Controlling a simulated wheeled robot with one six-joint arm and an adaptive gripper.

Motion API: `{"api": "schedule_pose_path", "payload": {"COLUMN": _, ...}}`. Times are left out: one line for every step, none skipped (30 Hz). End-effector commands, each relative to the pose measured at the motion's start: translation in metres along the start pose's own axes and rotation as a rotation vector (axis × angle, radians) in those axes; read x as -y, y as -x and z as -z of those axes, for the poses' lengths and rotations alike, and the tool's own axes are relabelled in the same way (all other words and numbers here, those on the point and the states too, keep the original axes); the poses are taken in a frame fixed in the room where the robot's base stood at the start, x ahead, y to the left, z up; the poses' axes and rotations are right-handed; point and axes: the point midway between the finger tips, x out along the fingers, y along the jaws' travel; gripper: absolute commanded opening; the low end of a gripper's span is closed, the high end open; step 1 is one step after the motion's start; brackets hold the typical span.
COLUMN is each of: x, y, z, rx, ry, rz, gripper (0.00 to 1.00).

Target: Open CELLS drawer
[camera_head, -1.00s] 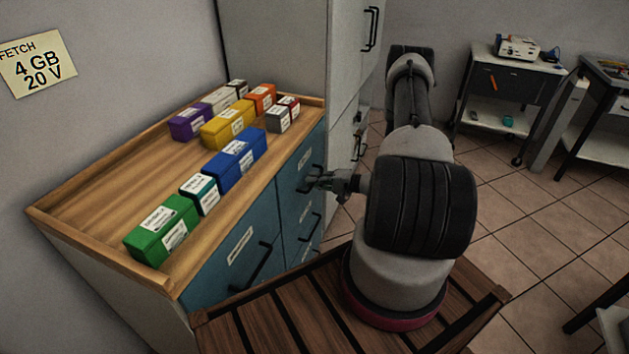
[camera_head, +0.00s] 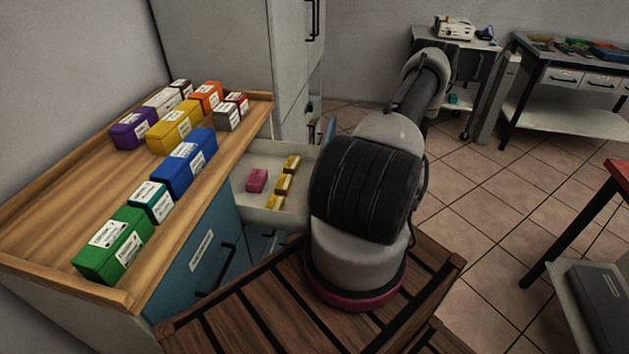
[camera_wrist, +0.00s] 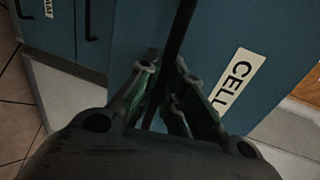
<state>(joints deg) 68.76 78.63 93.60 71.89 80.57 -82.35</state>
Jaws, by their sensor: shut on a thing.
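The CELLS drawer (camera_head: 262,153) is pulled out of the blue cabinet in the head view. A pink block (camera_head: 256,180) and several yellow blocks (camera_head: 284,184) lie inside it. In the wrist view the blue drawer front (camera_wrist: 215,50) carries a white label (camera_wrist: 237,82) reading "CELL", its end cut off. My gripper (camera_wrist: 165,78) is shut on the dark bar handle (camera_wrist: 182,25) of that front. In the head view my arm hides the gripper, the handle and the drawer's right part.
Colored labeled boxes, such as a blue one (camera_head: 184,163) and a green one (camera_head: 113,247), stand on the wooden cabinet top (camera_head: 60,215). A closed blue drawer (camera_head: 200,275) is nearer. Tall grey cabinets (camera_head: 225,55) stand behind. Tiled floor (camera_head: 500,200) is free on the right.

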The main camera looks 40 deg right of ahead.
Motion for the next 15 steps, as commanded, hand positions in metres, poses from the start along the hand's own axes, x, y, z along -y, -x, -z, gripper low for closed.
{"api": "schedule_pose_path", "payload": {"x": -0.003, "y": 0.013, "z": 0.001, "rx": -0.004, "ry": 0.000, "rz": -0.002, "gripper": 0.00}}
{"api": "schedule_pose_path", "payload": {"x": -0.005, "y": 0.020, "z": 0.000, "rx": -0.004, "ry": 0.000, "rz": -0.002, "gripper": 0.00}}
{"api": "schedule_pose_path", "payload": {"x": -0.007, "y": 0.029, "z": 0.001, "rx": -0.004, "ry": 0.001, "rz": -0.001, "gripper": 0.00}}
{"api": "schedule_pose_path", "payload": {"x": -0.008, "y": 0.036, "z": 0.000, "rx": -0.003, "ry": 0.000, "rz": -0.001, "gripper": 0.00}}
{"api": "schedule_pose_path", "payload": {"x": -0.009, "y": 0.042, "z": 0.000, "rx": -0.004, "ry": 0.000, "rz": -0.001, "gripper": 0.00}}
{"api": "schedule_pose_path", "payload": {"x": -0.011, "y": 0.050, "z": 0.000, "rx": -0.003, "ry": -0.001, "rz": -0.001, "gripper": 0.00}}
{"api": "schedule_pose_path", "payload": {"x": -0.012, "y": 0.055, "z": 0.000, "rx": -0.003, "ry": 0.000, "rz": -0.002, "gripper": 0.00}}
{"api": "schedule_pose_path", "payload": {"x": -0.013, "y": 0.060, "z": 0.000, "rx": -0.003, "ry": 0.000, "rz": -0.002, "gripper": 0.00}}
{"api": "schedule_pose_path", "payload": {"x": -0.015, "y": 0.067, "z": 0.000, "rx": -0.002, "ry": 0.000, "rz": -0.002, "gripper": 0.00}}
{"api": "schedule_pose_path", "payload": {"x": -0.016, "y": 0.071, "z": 0.000, "rx": -0.002, "ry": 0.000, "rz": -0.001, "gripper": 0.00}}
{"api": "schedule_pose_path", "payload": {"x": -0.016, "y": 0.075, "z": 0.000, "rx": -0.002, "ry": -0.001, "rz": -0.001, "gripper": 0.00}}
{"api": "schedule_pose_path", "payload": {"x": -0.017, "y": 0.079, "z": 0.000, "rx": -0.001, "ry": -0.001, "rz": -0.001, "gripper": 0.00}}
{"api": "schedule_pose_path", "payload": {"x": -0.018, "y": 0.083, "z": 0.000, "rx": -0.001, "ry": 0.000, "rz": -0.001, "gripper": 0.00}}
{"api": "schedule_pose_path", "payload": {"x": -0.019, "y": 0.085, "z": 0.000, "rx": 0.000, "ry": 0.000, "rz": -0.001, "gripper": 0.00}}
{"api": "schedule_pose_path", "payload": {"x": -0.019, "y": 0.089, "z": 0.000, "rx": -0.001, "ry": 0.000, "rz": -0.001, "gripper": 0.00}}
